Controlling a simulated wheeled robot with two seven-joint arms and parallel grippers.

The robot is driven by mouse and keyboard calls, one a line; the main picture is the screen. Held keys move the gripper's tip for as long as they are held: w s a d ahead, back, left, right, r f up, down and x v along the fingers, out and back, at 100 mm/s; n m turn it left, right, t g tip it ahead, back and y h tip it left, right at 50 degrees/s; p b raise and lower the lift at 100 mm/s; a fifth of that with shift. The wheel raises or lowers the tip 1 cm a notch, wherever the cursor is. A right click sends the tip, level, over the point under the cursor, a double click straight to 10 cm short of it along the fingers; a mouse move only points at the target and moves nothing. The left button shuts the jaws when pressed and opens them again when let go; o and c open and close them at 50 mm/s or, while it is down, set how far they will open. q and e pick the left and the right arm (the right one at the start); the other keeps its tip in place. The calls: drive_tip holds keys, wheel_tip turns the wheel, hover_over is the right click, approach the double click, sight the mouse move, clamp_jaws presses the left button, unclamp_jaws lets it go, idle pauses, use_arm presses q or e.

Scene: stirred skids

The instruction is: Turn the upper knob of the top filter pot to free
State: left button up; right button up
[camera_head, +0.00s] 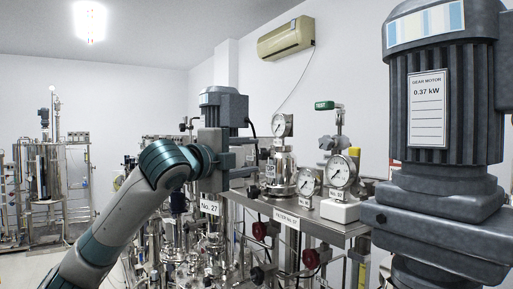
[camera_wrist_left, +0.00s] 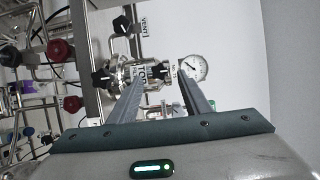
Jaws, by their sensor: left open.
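The top filter pot (camera_head: 284,168) is a shiny steel vessel with a gauge on top, standing on the steel frame. In the left wrist view the pot (camera_wrist_left: 143,71) lies sideways beyond my fingers, its lettering partly covered. I cannot tell for sure which is the upper knob. My left gripper (camera_head: 252,157) points at the pot from the left; its fingers (camera_wrist_left: 161,77) are apart and empty, short of the pot. My right gripper is not in view.
A pressure gauge (camera_wrist_left: 192,67) is beside the pot. More gauges (camera_head: 341,171) and red valve knobs (camera_head: 260,230) line the steel frame. A large grey gear motor (camera_head: 430,110) fills the right. Another skid (camera_head: 45,175) stands far left.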

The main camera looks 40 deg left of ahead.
sight(261, 154)
use_arm(q)
drive_tip(key=shift+w+p, duration=0.55)
drive_tip(key=shift+w, duration=1.25)
drive_tip(key=c, duration=1.1)
